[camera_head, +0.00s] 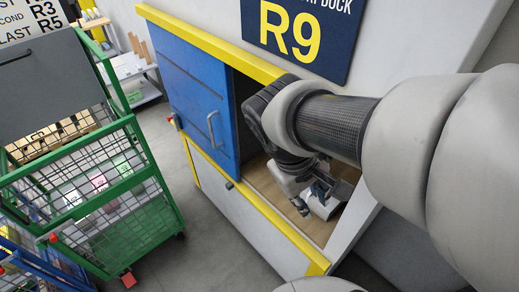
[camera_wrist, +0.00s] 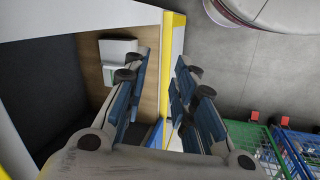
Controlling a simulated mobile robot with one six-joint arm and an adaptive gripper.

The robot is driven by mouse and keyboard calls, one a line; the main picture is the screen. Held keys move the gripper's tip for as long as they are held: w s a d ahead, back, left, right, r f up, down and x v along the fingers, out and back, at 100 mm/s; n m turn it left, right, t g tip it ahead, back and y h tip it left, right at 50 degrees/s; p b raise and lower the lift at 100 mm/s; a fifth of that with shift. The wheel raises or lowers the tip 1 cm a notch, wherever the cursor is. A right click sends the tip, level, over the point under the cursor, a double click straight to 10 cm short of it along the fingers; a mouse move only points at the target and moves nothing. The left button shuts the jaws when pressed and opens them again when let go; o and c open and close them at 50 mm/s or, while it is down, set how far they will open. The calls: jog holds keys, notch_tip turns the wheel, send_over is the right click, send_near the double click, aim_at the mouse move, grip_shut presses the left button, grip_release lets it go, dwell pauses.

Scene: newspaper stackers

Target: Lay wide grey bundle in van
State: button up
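A pale grey-white bundle (camera_wrist: 116,50) lies on the van's wooden floor, just inside the opening; a darker patch shows on it. It also shows in the head view (camera_head: 326,207), partly covered by my gripper (camera_head: 316,190). The bundle is beyond the left finger, apart from the other one. The van (camera_head: 262,215) has a wooden floor and a yellow sill. I cannot tell whether a finger touches the bundle.
A blue sliding door (camera_head: 195,95) covers the left part of the opening. The yellow sill (camera_wrist: 173,45) runs below the fingers. A green mesh cart (camera_head: 130,225) stands at left, with a blue cart (camera_head: 40,262) beside it. Grey floor between is clear. An R9 sign (camera_head: 295,28) hangs above.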

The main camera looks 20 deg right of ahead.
jog(key=s+a+r+m+t+y, duration=0.2)
jog(key=s+a+r+t+y, duration=0.1)
jog(key=a, duration=0.4)
jog(key=shift+r+t+y, duration=0.4)
jog(key=shift+r+t, duration=0.1)
jog(key=shift+t, duration=0.3)
